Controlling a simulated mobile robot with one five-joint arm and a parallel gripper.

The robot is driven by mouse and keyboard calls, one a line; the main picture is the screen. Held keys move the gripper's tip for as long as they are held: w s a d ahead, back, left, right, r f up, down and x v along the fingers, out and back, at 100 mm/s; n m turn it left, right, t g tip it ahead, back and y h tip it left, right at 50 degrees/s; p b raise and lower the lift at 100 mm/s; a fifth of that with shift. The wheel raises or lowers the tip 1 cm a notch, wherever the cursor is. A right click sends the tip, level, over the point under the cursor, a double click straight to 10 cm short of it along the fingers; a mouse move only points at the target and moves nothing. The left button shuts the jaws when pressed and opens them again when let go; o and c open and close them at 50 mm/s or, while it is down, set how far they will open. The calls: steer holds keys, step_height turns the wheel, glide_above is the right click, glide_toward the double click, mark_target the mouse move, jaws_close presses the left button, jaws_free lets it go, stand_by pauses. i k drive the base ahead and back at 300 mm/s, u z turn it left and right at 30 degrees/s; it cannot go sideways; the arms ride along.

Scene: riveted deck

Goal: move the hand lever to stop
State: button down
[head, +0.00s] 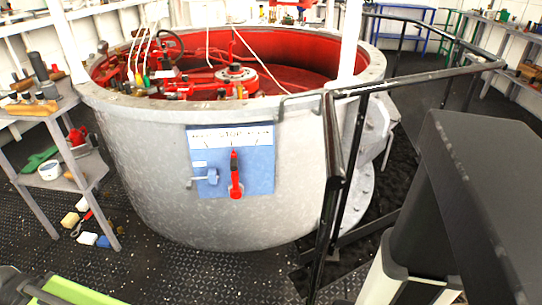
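The hand lever (236,178) is red with a dark part near its upper end. It sits on a blue panel (260,177) on the front of a large grey round tank. The lever stands about upright, its upper end just below the middle of a white label strip (231,135). The middle word on the strip appears to read STOP; the words on either side are too small to read. Short dark marks run below the strip. A blue-grey fitting (207,177) sits left of the lever. My gripper is not in view, and nothing touches the lever.
The tank (140,150) is open, with a red inside. A black handrail (332,150) stands to the right of the panel. A grey shelf (40,112) with tools stands at the left. The dark floor (190,270) before the panel is clear.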

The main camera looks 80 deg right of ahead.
mark_target(235, 194)
steer(key=z, duration=0.7)
steer(key=k, duration=0.1)
steer(key=u, duration=1.2)
steer(key=i, duration=1.15)
steer(key=z, duration=0.7)
steer(key=k, duration=0.15)
steer(key=z, duration=1.9)
steer(key=k, duration=0.85)
steer(key=u, duration=0.2)
steer(key=i, duration=0.95)
steer(key=z, duration=0.1)
